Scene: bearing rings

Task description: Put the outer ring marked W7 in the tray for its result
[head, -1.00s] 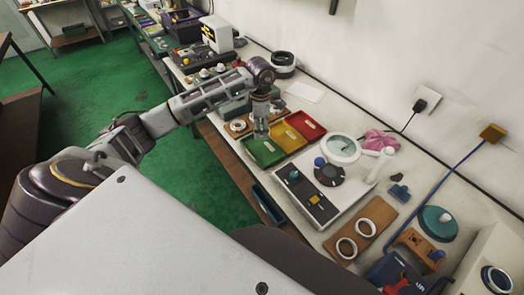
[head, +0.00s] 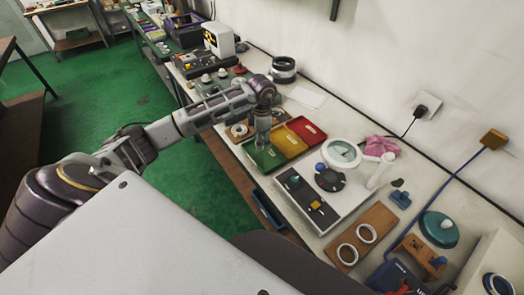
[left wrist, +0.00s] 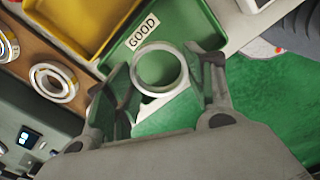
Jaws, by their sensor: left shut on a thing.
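My left gripper (head: 262,146) is over the green tray (head: 250,149) on the bench. In the left wrist view, my left gripper (left wrist: 163,88) is shut on a pale metal ring (left wrist: 182,76), with one finger on each side. The ring's marking cannot be read. Behind the ring is the green tray (left wrist: 200,22), with a white label reading GOOD. Whether the ring touches the tray floor cannot be told. The yellow tray (head: 289,141) and the red tray (head: 308,129) stand beside the green one. My right gripper is not in view.
A grey device with a round dial (head: 342,152) stands right of the trays. Two rings lie on a brown board (head: 377,216) nearer me. Green floor lies beyond the bench edge.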

